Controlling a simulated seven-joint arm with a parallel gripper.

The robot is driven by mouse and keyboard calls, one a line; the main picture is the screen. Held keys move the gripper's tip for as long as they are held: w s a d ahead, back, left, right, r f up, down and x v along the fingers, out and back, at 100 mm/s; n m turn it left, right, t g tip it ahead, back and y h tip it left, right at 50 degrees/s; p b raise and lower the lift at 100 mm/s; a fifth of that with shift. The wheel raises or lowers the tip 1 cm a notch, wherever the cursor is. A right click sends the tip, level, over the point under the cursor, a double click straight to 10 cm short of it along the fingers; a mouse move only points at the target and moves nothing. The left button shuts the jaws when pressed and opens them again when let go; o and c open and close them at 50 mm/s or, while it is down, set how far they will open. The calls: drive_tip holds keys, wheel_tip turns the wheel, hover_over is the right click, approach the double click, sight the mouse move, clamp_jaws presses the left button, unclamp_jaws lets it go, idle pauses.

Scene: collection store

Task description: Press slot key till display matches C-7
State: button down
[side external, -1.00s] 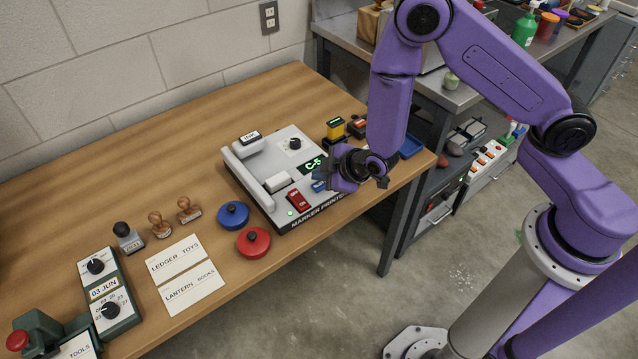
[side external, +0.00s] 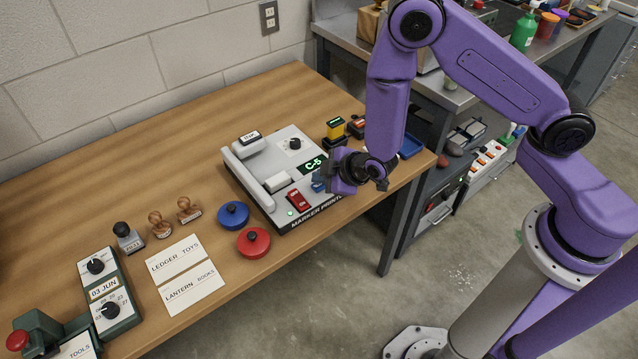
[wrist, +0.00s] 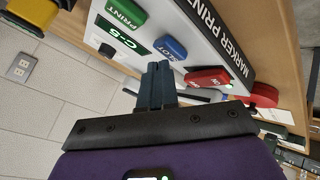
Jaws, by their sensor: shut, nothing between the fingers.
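The marker printer (side external: 262,165) sits on the wooden table, with its lit display (side external: 313,165) reading C-5; the display also shows in the wrist view (wrist: 122,33). The blue SLOT key (wrist: 170,48) is beside the display, between the green PRINT key (wrist: 125,11) and a red key (wrist: 207,78). In the side view the blue key (side external: 318,187) is partly hidden by my gripper (side external: 327,177). My gripper is shut and empty, its fingertips (wrist: 158,66) close by the SLOT key. I cannot tell whether they touch it.
A blue round-lidded pot (side external: 233,214) and a red one (side external: 254,241) stand left of the printer. A yellow stamp (side external: 335,129) stands behind the gripper. The table's back left is clear.

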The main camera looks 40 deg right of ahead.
sight(321, 187)
drive_tip(key=shift+f, duration=0.45)
idle(0.8)
drive_tip(key=shift+r, duration=0.9)
drive_tip(key=shift+r, duration=2.5)
idle(0.9)
